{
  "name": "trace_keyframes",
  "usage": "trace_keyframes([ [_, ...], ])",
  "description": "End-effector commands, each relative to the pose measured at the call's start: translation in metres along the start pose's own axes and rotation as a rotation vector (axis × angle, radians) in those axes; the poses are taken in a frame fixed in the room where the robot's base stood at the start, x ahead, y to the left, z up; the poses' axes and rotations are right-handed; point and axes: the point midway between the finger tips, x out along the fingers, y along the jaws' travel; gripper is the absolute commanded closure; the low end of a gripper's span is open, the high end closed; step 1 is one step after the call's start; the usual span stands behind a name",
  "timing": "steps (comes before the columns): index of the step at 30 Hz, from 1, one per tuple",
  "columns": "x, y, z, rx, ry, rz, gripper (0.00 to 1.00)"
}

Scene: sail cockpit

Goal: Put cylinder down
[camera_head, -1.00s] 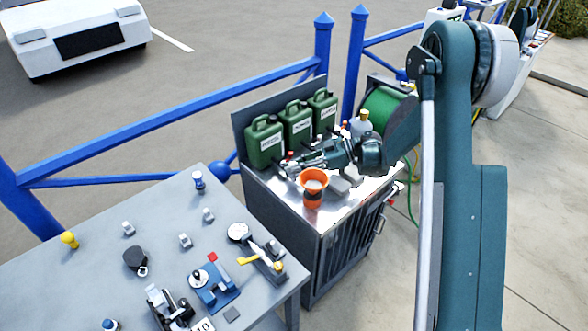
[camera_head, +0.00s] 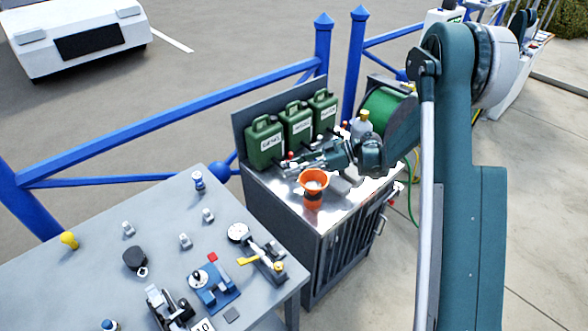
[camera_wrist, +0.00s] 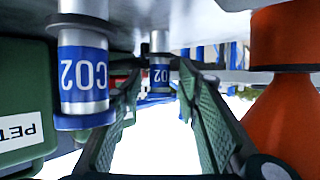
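My gripper (camera_wrist: 158,85) reaches in low over the metal cabinet top, between the green cans and the orange funnel; it also shows in the head view (camera_head: 303,167). The wrist picture is upside down. Its two green-padded fingers are apart, with a clear gap between them. A silver cylinder with a blue CO2 label (camera_wrist: 160,74) stands beyond or between the fingertips, with space visible on both sides. A second, nearer CO2 cylinder (camera_wrist: 84,68) stands outside the picture-left finger. The cylinders are hard to make out in the head view.
An orange funnel (camera_head: 313,181) stands close beside the gripper, also large in the wrist view (camera_wrist: 283,110). Several green cans (camera_head: 264,140) line the back of the cabinet (camera_head: 335,218). A grey bottle (camera_head: 361,127) and green hose reel stand behind. A grey table (camera_head: 85,260) holds small tools.

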Motion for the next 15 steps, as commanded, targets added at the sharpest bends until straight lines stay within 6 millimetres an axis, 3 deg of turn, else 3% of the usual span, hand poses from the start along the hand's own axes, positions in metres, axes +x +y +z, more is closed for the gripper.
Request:
trace_keyframes([
  [7,-0.012,0.001,-0.003,0.001,-0.001,0.001,0.66],
  [15,-0.052,0.0,-0.004,0.001,0.0,0.002,0.66],
])
